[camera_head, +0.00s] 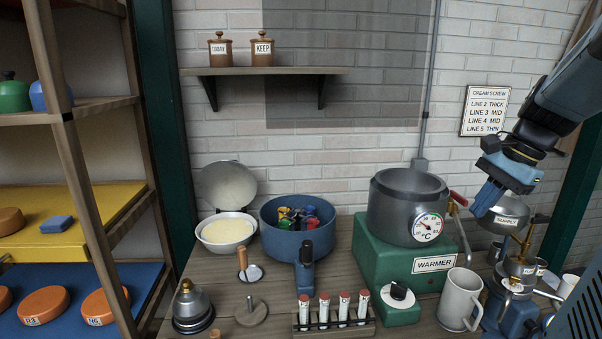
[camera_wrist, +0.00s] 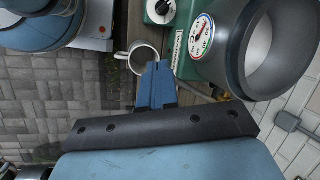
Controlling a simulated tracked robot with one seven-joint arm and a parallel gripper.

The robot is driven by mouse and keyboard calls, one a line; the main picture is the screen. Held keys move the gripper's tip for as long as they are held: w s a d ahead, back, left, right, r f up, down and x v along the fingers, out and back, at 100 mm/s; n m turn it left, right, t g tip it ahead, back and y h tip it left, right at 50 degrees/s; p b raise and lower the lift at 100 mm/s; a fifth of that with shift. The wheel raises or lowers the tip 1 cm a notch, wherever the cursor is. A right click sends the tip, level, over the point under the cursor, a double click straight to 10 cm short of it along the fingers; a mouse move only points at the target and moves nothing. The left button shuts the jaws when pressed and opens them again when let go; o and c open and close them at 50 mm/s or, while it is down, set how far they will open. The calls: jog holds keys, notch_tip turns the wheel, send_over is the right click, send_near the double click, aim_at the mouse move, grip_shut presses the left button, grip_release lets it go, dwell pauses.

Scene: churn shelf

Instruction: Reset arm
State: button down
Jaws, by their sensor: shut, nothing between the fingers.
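My gripper (camera_head: 486,197) is at the right of the head view, raised above the bench and pointing down and left. Its blue fingers are together with nothing between them. The fingers also show in the wrist view (camera_wrist: 156,84), with the grey mug (camera_wrist: 142,56) beyond them. In the head view the gripper is right of the grey pot (camera_head: 395,205) with the thermometer dial, near the metal vessel labelled SUPPLY (camera_head: 507,219), and apart from the pot.
The pot sits on a green WARMER box (camera_head: 375,262). The grey mug (camera_head: 459,300) stands in front. A blue tub (camera_head: 297,240), a white bowl (camera_head: 226,232) and a vial rack (camera_head: 333,321) share the bench. A shelf (camera_head: 265,71) holds two brown jars. Shelving (camera_head: 90,150) stands left.

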jog(key=s+a+n+t+h, duration=0.3)
jog(key=s+a+n, duration=0.6)
jog(key=a+n, duration=0.4)
jog(key=shift+t+h, duration=0.3)
jog(key=shift+t, duration=0.1)
